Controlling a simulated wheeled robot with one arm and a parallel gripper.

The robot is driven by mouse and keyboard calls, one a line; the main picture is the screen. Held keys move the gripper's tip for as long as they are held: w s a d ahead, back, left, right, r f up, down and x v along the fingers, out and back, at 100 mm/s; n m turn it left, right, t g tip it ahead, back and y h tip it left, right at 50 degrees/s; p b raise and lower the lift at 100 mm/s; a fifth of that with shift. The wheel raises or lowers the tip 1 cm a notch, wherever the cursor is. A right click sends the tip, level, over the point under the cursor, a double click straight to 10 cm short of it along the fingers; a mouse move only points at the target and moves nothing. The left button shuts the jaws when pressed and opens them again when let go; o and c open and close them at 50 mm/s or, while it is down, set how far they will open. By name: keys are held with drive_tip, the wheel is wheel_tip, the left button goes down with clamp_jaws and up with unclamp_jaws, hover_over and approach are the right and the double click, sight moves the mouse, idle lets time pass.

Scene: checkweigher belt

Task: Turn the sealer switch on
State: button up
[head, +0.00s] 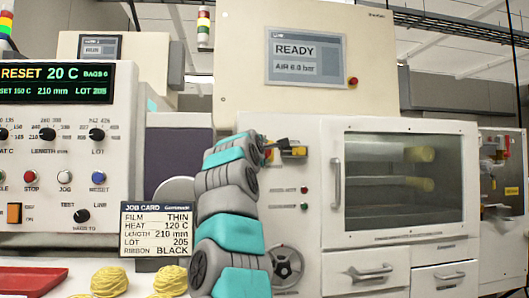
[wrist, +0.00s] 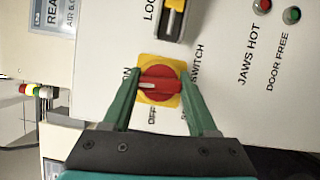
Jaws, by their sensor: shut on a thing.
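The sealer switch (wrist: 160,86) is a red rotary knob on a yellow square plate, seen close in the wrist view. My gripper (wrist: 160,80) is shut on the knob, one green finger on each side. The knob's white mark points left in that view, toward the label ON, which the left finger partly covers. The OFF label shows below the plate. In the head view my gripper (head: 272,149) is at the white panel, and my arm and gripper hide most of the switch.
A yellow slider in a dark frame (wrist: 174,18), by the letters LOC, sits close beside the switch. Red (head: 304,189) and green (head: 304,205) lamps are below it. A READY screen (head: 306,58) is above, a windowed door (head: 403,178) to the right, a job card (head: 156,229) to the left.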

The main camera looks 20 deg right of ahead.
drive_tip(key=shift+m, duration=0.6)
idle(0.6)
drive_tip(key=o, duration=1.4)
drive_tip(key=shift+g, duration=0.3)
drive_tip(key=b+v, duration=0.4)
drive_tip(key=v, duration=0.3)
drive_tip(key=shift+s+a+f, duration=0.1)
drive_tip(key=shift+s+a, duration=0.1)
drive_tip(key=shift+s, duration=0.15)
